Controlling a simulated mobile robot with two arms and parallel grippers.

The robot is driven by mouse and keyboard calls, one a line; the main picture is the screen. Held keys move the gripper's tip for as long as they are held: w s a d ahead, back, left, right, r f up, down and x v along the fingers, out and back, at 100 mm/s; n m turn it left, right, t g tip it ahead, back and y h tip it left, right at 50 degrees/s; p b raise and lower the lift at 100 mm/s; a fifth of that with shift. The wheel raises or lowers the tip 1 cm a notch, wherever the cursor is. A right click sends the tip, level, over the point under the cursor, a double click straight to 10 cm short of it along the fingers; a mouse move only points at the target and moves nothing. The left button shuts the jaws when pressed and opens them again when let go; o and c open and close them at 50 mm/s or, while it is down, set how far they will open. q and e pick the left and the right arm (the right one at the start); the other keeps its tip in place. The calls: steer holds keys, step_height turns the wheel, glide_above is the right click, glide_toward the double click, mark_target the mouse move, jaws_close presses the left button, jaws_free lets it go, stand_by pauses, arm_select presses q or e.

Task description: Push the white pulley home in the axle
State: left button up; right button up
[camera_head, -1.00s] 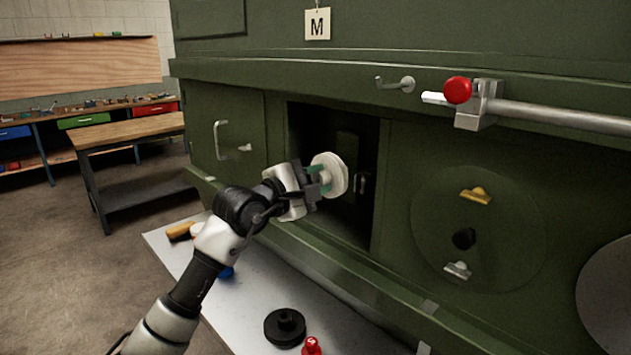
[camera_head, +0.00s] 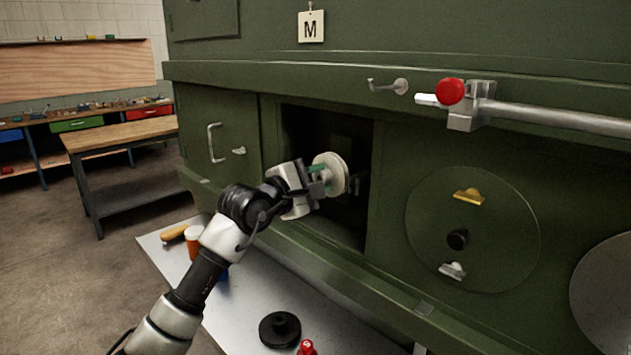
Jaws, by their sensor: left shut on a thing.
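The white pulley (camera_head: 336,174) is a round, pale disc with a rim. My left gripper (camera_head: 320,178) is shut on it from its left side and holds it at the opening of the dark recess (camera_head: 300,130) in the green machine. The pulley hides part of the recess behind it. The axle cannot be made out in the dark interior. My right gripper is not in view.
A grey tray surface (camera_head: 240,312) below holds a black flanged part (camera_head: 280,329), a red part (camera_head: 307,348) and a wooden-handled item (camera_head: 174,233). A red-knobbed bar (camera_head: 450,92) and hook (camera_head: 388,86) jut out above right. A round cover (camera_head: 490,230) is right of the recess.

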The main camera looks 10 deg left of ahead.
arm_select(q)
steer(key=shift+x, duration=1.15)
steer(key=o, duration=1)
steer(key=shift+b+v, duration=0.75)
steer(key=shift+v, duration=1.75)
